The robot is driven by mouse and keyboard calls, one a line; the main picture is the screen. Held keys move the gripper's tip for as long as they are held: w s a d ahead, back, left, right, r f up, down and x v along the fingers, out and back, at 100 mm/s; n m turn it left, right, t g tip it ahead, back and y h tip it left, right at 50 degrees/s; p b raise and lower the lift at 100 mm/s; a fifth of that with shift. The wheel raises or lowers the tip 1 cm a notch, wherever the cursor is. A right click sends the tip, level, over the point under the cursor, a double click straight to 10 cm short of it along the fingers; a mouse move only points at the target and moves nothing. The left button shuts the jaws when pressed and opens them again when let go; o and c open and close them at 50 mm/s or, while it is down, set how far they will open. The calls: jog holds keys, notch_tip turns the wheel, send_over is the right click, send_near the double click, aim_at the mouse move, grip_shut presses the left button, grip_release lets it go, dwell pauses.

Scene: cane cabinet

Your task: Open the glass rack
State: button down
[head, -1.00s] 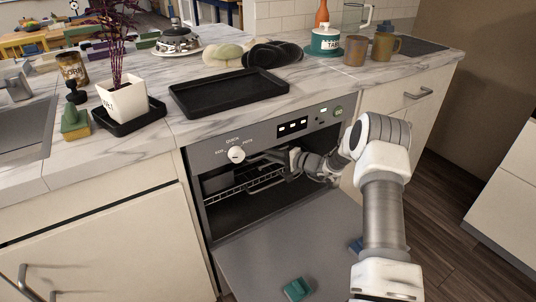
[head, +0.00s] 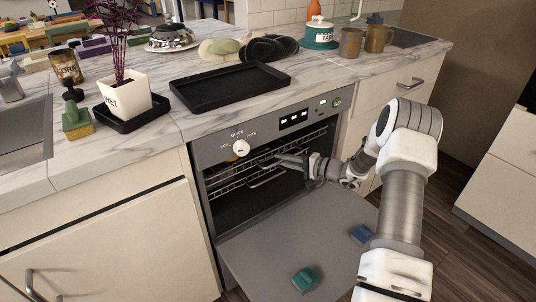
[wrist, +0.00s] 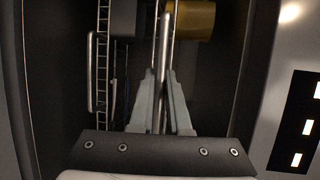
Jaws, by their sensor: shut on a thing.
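Inside the open appliance under the counter are wire racks. In the head view an upper rack bar (head: 262,157) crosses near the top of the opening. A lower wire rack with a looped handle (head: 267,180) shows below it. My gripper (head: 277,158) reaches into the opening from the right, just under the control panel. In the wrist view my gripper (wrist: 162,100) is shut on a thin metal bar (wrist: 165,35), which runs between the fingers. A second bar handle (wrist: 91,70) and rack wires (wrist: 103,30) show to its left, apart from the fingers. The rack's far side is hidden in the dark.
The appliance door (head: 265,250) is folded down. A teal block (head: 305,279) and a blue block (head: 361,234) lie on it. A knob (head: 241,148) sticks out above the opening. A black tray (head: 230,87) lies on the counter. Floor is free at the right.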

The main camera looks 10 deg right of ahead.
jog(key=s+d, duration=0.4)
jog(key=s, duration=0.6)
jog(key=s+d+b, duration=0.1)
jog(key=s+d, duration=0.3)
jog(key=s, duration=0.6)
jog(key=s+d, duration=0.4)
jog(key=s, duration=0.5)
jog(key=shift+s+d, duration=0.15)
jog(key=shift+s, duration=0.25)
jog(key=c, duration=0.9)
grip_release()
jog(key=p+v, duration=0.3)
jog(key=v, duration=1.4)
jog(key=shift+d+r, duration=0.15)
jog(key=shift+r, duration=0.05)
